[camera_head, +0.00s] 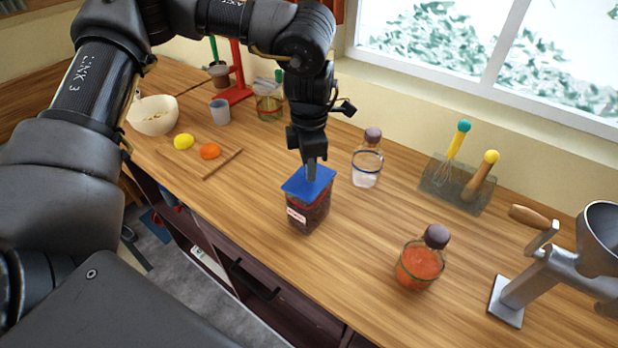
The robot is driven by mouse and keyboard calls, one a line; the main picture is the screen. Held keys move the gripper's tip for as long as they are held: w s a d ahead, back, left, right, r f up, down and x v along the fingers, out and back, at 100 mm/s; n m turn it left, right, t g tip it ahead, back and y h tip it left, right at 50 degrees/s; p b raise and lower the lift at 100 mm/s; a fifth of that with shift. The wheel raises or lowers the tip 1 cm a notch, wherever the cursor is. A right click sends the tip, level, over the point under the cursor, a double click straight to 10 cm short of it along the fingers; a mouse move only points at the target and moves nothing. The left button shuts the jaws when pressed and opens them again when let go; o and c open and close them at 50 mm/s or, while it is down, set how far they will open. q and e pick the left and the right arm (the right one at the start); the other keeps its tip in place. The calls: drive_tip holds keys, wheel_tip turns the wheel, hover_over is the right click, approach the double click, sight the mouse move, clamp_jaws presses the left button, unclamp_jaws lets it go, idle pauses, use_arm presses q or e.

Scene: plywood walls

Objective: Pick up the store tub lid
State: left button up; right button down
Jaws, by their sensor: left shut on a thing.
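The store tub (308,213) stands upright on the wooden counter, with clear sides, dark contents and a pale label. Its flat blue lid (296,184) lies on top of the tub or just at its rim; I cannot tell if there is a gap. My left gripper (311,174) points straight down over the middle of the lid and is shut on it, with the grey fingertips at its upper face. The lid's grip point is hidden by the fingers. My right gripper is not in view.
A jar with clear contents (367,165) stands close to the right of the tub. A jar of red sauce (419,264) and a metal grinder (525,279) are further right. A bowl (153,115), a yellow fruit (183,142) and a grey cup (220,111) are at left. Counter between tub and sauce is clear.

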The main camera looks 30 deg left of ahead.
use_arm(q)
clamp_jaws()
